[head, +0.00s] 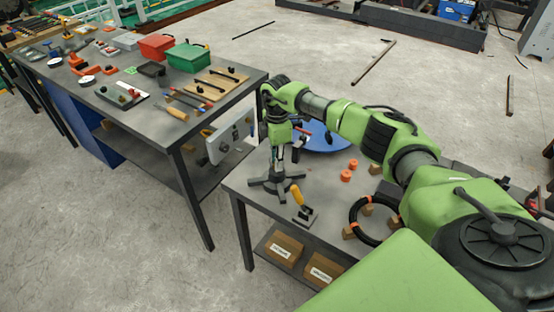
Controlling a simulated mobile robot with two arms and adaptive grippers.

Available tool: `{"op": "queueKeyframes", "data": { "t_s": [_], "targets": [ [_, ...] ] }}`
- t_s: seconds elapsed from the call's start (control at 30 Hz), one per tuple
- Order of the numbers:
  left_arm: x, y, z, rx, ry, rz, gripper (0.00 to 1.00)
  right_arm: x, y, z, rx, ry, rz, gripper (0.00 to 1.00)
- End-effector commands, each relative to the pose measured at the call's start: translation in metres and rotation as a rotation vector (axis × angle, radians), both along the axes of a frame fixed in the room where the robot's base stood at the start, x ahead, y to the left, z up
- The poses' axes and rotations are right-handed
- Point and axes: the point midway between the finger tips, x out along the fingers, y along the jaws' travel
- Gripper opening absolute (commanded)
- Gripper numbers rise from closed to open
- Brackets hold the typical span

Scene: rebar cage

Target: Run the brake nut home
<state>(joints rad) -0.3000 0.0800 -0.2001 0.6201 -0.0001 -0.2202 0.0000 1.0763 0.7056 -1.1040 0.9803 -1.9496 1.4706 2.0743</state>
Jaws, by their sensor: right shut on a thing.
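My right arm comes in from the right and bends down at its wrist. My right gripper (278,158) points down over a dark grey stand (271,182) with splayed feet on the near table. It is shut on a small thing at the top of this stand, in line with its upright. That thing appears to be the brake nut, but the fingers hide most of it, and I cannot tell how far down it sits. My left gripper is not in view.
On the near table (236,186) are a yellow-handled tool (298,197), orange pieces (346,176), a black ring (356,226) on wooden blocks and a blue disc (318,137). Boxes lie on its lower shelf. A longer bench (150,110) with tools and bins stands left.

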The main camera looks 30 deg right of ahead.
Motion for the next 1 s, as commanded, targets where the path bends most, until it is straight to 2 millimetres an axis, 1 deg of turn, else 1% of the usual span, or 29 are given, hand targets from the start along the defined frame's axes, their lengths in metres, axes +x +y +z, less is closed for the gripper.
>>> {"op": "queueKeyframes", "data": {
  "t_s": [0.17,0.2,0.27,0.57,0.67,0.77,0.87,1.0],
  "targets": [
    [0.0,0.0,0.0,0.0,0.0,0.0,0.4,0.002,-0.001,0.002,-0.001,-0.006,-0.002,0.0],
    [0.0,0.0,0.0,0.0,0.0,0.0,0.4,0.002,-0.001,0.002,-0.001,-0.006,-0.002,0.21],
    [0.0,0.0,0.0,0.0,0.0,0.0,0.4,0.002,-0.001,0.002,-0.001,-0.005,-0.001,0.35],
    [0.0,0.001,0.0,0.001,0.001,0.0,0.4,0.001,0.0,0.001,0.0,-0.002,0.001,0.35],
    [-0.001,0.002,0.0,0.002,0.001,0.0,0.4,0.001,0.0,0.004,0.0,-0.002,0.001,0.35],
    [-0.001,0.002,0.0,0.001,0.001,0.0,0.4,0.001,-0.001,0.016,0.0,-0.003,0.001,0.35],
    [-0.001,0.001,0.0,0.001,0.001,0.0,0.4,0.002,0.0,0.035,0.0,-0.005,0.002,0.35],
    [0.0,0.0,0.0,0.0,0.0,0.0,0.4,0.002,-0.001,0.066,0.0,-0.005,0.0,0.35]
  ]
}}
